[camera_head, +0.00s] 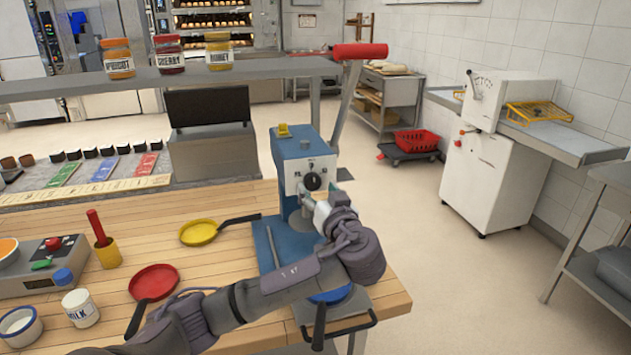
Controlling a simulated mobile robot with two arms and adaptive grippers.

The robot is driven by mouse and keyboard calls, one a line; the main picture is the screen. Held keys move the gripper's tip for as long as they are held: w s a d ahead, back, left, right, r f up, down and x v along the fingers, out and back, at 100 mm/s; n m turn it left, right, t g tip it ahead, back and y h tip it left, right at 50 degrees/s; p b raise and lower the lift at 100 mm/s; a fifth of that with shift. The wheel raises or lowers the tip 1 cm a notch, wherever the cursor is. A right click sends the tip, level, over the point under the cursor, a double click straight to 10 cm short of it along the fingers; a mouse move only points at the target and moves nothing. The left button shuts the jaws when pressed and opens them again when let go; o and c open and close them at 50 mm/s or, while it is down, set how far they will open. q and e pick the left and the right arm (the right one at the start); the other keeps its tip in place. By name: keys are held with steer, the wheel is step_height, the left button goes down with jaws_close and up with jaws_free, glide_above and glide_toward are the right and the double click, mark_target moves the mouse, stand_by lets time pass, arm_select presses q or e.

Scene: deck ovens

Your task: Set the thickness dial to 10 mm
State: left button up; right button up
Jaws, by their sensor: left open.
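A blue machine (283,150) stands on the wooden counter, with a pale front plate. On that plate sits a round black thickness dial (313,181) with a light pointer mark. Small markings are on the plate above the dial, too small to read, so I cannot tell the setting. My left gripper (306,198) is open just in front of and below the dial. I cannot tell whether its fingers touch the dial. My left arm comes in from the lower left and covers the lower part of the machine. My right gripper is not in view.
A long lever with a red grip (360,51) rises behind the machine. A yellow pan (198,232) and a red pan (153,282) lie on the counter to the left. A shelf with jars (219,50) runs behind.

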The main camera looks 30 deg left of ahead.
arm_select(q)
steer(key=shift+x, duration=1.1)
